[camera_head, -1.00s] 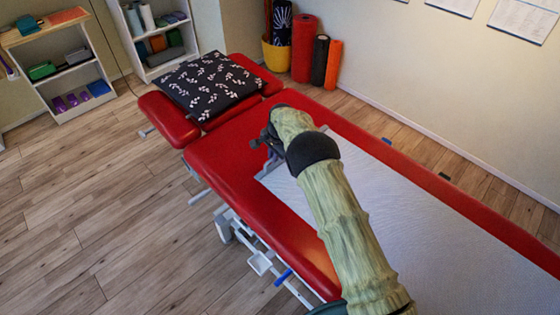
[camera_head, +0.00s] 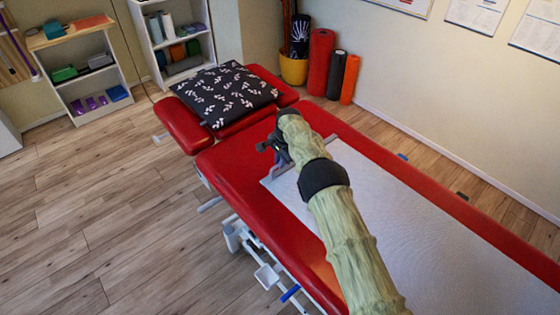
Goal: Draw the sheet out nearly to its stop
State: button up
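The pale grey-white sheet (camera_head: 415,225) lies flat along the red treatment table (camera_head: 232,168), from the lower right up to a straight far end with a grey edge strip (camera_head: 270,176). A red strip of table is bare on either side of it. My gripper (camera_head: 272,155) is at the far end of the sheet, over or at the edge strip. My green arm reaches over the sheet and hides part of it. The fingers are dark and small, partly hidden by the wrist, so I cannot see whether they grip the edge.
A dark leaf-patterned pillow (camera_head: 225,93) lies at the table's head end. Red and black rolls (camera_head: 320,62) and a yellow bin (camera_head: 293,68) stand by the wall. Shelves (camera_head: 85,72) stand at the back left. The wooden floor (camera_head: 90,200) left of the table is clear.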

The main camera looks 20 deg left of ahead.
jog(key=o, duration=0.4)
jog(key=shift+w+r, duration=0.1)
jog(key=shift+r, duration=0.5)
jog(key=s+d+r, duration=0.1)
jog(key=d+r, duration=0.2)
jog(key=r, duration=1.3)
jog(key=shift+s, duration=0.3)
jog(key=shift+d, duration=0.1)
